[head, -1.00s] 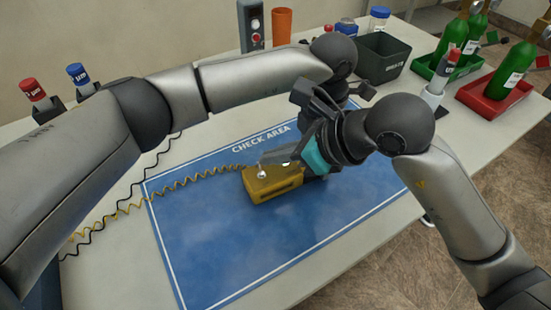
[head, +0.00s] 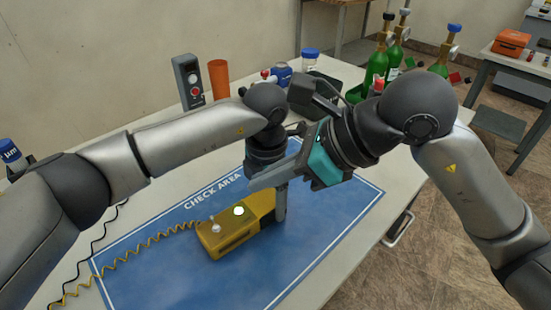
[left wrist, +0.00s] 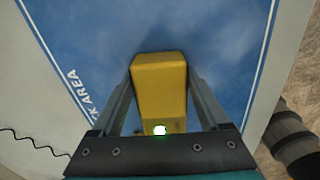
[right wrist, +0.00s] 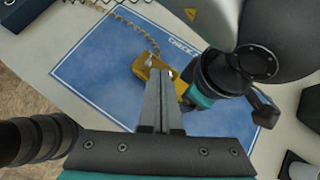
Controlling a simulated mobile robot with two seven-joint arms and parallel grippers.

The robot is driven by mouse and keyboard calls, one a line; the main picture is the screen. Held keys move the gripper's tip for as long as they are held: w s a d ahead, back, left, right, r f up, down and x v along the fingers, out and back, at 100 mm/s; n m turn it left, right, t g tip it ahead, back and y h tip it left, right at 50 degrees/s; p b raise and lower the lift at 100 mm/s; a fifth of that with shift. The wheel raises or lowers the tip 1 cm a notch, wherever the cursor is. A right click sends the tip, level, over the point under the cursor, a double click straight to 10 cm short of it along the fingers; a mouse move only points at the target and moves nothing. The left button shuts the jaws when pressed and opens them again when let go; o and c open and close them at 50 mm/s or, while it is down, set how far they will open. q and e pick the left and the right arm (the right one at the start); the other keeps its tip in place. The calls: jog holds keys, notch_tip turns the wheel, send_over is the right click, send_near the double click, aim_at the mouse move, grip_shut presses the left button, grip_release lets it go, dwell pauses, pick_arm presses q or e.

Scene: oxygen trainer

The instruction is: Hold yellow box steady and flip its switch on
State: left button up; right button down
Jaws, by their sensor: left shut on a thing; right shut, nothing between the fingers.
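The yellow box (head: 228,238) lies on the blue check-area mat (head: 170,270), with a coiled yellow cord at its left end. My right gripper (head: 253,185) is shut and empty, above the box and apart from the switch. In the right wrist view its closed fingertips (right wrist: 160,74) partly cover the box (right wrist: 143,68).
A grey switch unit (head: 188,82) and an orange cup (head: 219,79) stand at the table's back. Green bottles (head: 376,66) stand at the back right. The mat's front part is clear. My two arms cross close together over the box.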

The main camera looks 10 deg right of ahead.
jog(key=r, duration=0.1)
jog(key=d+r, duration=0.1)
jog(key=r, duration=0.1)
jog(key=shift+d, duration=0.3)
pick_arm(q)
jog(key=o, duration=1.6)
jog(key=shift+c, duration=0.2)
